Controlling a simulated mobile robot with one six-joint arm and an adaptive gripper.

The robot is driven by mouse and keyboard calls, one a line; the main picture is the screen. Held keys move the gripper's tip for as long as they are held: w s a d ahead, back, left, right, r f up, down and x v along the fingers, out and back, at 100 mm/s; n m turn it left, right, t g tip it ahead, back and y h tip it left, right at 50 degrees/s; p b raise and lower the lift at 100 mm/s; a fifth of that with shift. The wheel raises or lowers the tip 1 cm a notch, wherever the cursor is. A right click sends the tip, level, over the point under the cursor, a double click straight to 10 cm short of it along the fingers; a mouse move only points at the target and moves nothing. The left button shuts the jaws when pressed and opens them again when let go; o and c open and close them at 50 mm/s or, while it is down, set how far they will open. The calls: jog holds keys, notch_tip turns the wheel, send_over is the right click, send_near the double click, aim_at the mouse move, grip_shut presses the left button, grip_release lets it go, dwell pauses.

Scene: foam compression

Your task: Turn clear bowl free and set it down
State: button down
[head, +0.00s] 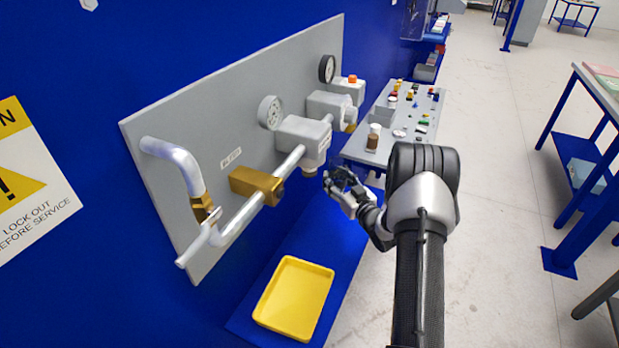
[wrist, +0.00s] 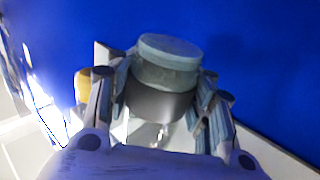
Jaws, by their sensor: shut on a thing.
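My gripper (head: 342,180) is just right of and below the grey filter housing (head: 304,138) on the wall panel. In the head view its dark fingers hide most of what it holds. In the wrist view my gripper (wrist: 165,100) has its fingers on both sides of a round, grey-blue piece (wrist: 168,62), which I take to be the clear bowl. A darker band and a bright, glassy patch show below its top. A short collar (head: 309,169) shows under the housing. I cannot tell from the picture whether the bowl is wholly apart from it.
A yellow tray (head: 294,298) lies empty on the blue surface (head: 330,232) below the panel. A brass valve (head: 256,185), pipes and two gauges stand out from the panel (head: 205,122). A grey table (head: 433,104) with small parts stands behind my gripper.

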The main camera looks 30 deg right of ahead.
jog(key=w+d, duration=0.3)
jog(key=d, duration=0.4)
jog(key=shift+w+d, duration=0.2)
jog(key=shift+d, duration=0.05)
